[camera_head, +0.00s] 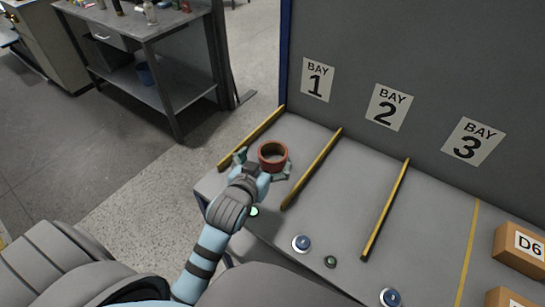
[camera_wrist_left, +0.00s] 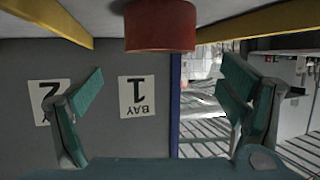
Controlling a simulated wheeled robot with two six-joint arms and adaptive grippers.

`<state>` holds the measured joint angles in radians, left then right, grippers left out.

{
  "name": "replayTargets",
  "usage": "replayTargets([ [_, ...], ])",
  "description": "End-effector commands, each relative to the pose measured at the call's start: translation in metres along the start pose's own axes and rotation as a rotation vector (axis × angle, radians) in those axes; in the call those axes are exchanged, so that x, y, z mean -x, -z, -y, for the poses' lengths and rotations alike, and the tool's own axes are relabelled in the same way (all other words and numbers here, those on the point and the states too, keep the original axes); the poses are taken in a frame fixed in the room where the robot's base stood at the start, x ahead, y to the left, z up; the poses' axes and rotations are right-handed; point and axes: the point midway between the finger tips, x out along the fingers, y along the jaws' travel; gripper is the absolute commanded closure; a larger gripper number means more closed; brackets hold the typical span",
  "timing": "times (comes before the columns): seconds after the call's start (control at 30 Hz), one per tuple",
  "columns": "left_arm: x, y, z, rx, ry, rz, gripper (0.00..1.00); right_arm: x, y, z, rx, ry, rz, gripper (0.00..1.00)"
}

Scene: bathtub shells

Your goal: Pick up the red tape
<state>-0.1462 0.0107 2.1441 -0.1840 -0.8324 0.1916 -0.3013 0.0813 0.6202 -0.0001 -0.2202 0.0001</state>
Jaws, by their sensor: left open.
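The red tape (camera_head: 273,166) is a ring lying flat on the grey table in Bay 1, between two yellow dividers. It also shows at the top middle of the left wrist view (camera_wrist_left: 160,30), where the scene appears upside down. My left gripper (camera_head: 262,165) is open at the near side of the tape, its fingers spread to either side. In the left wrist view the green finger pads (camera_wrist_left: 162,78) are wide apart, with nothing held between them. I cannot tell whether the fingertips touch the tape. My right gripper is not in view.
Yellow dividers (camera_head: 313,167) separate the bays, with one (camera_head: 250,138) left of the tape. Bays 2 and 3 look empty. Blue buttons (camera_head: 301,243) sit along the front edge. Cardboard boxes (camera_head: 520,250) stand at the right. A grey wall (camera_head: 420,60) rises behind.

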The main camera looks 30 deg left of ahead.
Motion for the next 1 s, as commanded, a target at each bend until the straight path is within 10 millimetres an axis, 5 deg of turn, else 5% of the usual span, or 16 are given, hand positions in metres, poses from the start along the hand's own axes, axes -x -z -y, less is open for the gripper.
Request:
replayTargets([
  [0.4, -0.068, -0.009, 0.003, 0.002, 0.001, 0.002, 0.10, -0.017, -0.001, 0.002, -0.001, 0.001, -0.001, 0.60],
  [0.63, -0.071, -0.007, 0.003, 0.002, 0.001, 0.001, 0.10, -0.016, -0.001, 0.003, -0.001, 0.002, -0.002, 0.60],
  [1.0, -0.070, -0.007, 0.004, 0.002, 0.002, 0.001, 0.63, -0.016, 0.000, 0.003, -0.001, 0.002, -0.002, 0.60],
])
